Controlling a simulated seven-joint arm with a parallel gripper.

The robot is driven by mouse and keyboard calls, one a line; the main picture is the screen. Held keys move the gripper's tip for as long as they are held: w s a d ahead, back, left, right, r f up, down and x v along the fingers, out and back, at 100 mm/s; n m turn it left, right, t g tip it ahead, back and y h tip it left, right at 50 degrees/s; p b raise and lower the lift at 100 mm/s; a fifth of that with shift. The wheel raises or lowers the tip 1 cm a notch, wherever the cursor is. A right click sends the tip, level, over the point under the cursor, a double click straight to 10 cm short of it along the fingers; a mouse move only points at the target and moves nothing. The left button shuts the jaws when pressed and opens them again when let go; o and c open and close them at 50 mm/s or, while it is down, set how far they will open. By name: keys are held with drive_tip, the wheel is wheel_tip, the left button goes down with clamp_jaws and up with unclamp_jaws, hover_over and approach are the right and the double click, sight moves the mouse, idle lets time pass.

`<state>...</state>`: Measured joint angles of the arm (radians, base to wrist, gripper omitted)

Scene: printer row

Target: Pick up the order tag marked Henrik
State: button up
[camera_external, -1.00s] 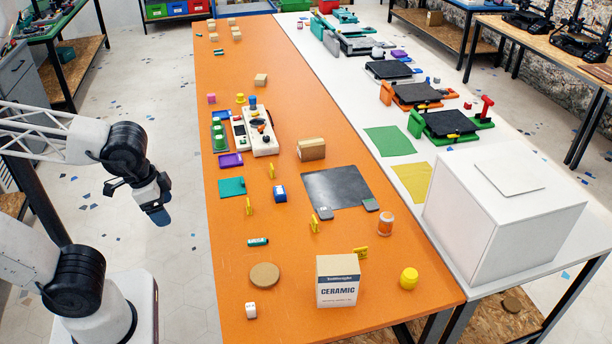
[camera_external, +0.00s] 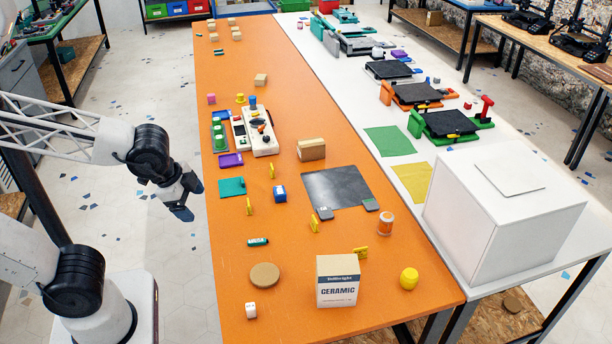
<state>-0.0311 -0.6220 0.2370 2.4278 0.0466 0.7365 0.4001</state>
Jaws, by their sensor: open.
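Several small yellow tags stand on the orange table, and their names are too small to read, so I cannot tell which one is marked Henrik. One tag (camera_external: 249,206) is near the left edge, below the teal square. A third tag (camera_external: 314,225) is by the lower left corner of the dark plate. One more tag (camera_external: 361,253) is behind the ceramic box. My gripper (camera_external: 190,200) is open and empty, off the table's left edge, apart from all the tags.
A large white box (camera_external: 505,220) is at right. The orange surface between the left tag and the cylinder is clear.

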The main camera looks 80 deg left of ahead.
drive_tip(key=w+a+f+m+t, duration=0.1)
drive_tip(key=w+a+f+m, duration=0.1)
drive_tip(key=w+f+m, duration=0.3)
drive_tip(key=w+a+m+t, duration=0.2)
drive_tip(key=w+a+m, duration=0.15)
drive_tip(key=w, duration=0.35)
drive_tip(key=w+a+f+m+t+y, duration=0.1)
drive_tip(key=w+a+f+m+t, duration=0.35)
drive_tip(key=w+f+m, duration=0.85)
drive_tip(key=m+t+h, duration=0.1)
drive_tip(key=m+t, duration=0.1)
drive_tip(key=m, duration=0.7)
approach(314, 222)
drive_tip(key=shift+w+a+r+n+g, duration=0.15)
drive_tip(key=shift+w+n+g, duration=0.1)
drive_tip(key=shift+w, duration=0.4)
drive_tip(key=shift+w+a+f+m, duration=0.1)
drive_tip(key=shift+f+m, duration=0.4)
drive_tip(key=shift+x, duration=1.3)
drive_tip(key=shift+w, duration=0.15)
drive_tip(key=shift+x, duration=2.45)
